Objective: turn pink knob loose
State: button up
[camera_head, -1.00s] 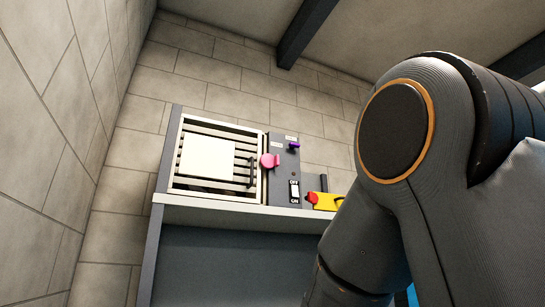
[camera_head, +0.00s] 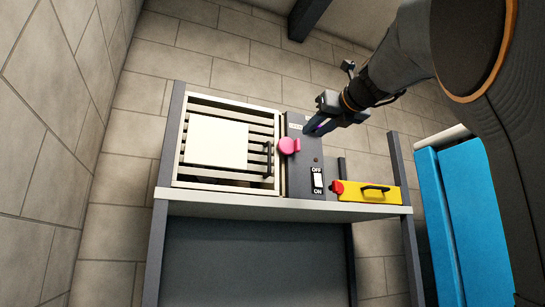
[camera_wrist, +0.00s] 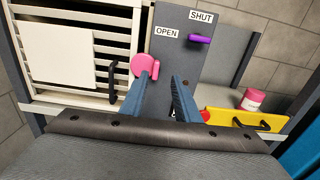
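My gripper (camera_head: 318,130) is in front of the panel's upper right, to the right of the pink knob. In the wrist view my gripper (camera_wrist: 164,79) is open, its two blue-grey fingers apart with nothing held between them. The left fingertip overlaps the knob's lower edge in the picture; I cannot tell whether they touch.
Below is an OFF/ON switch (camera_head: 318,181). The slatted grille (camera_head: 225,178) has a black handle. A yellow box (camera_head: 368,193) and a pink jar (camera_wrist: 251,98) stand right. A blue object (camera_head: 450,210) is farther right.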

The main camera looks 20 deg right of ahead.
aim_at(296, 146)
jog(key=w+p, duration=0.1)
jog(key=w, duration=0.1)
jog(key=w+p, duration=0.1)
jog(key=w, duration=0.2)
jog(key=w+a+p, duration=0.1)
jog(key=w, duration=0.1)
jog(key=shift+w+r, duration=0.35)
grip_shut()
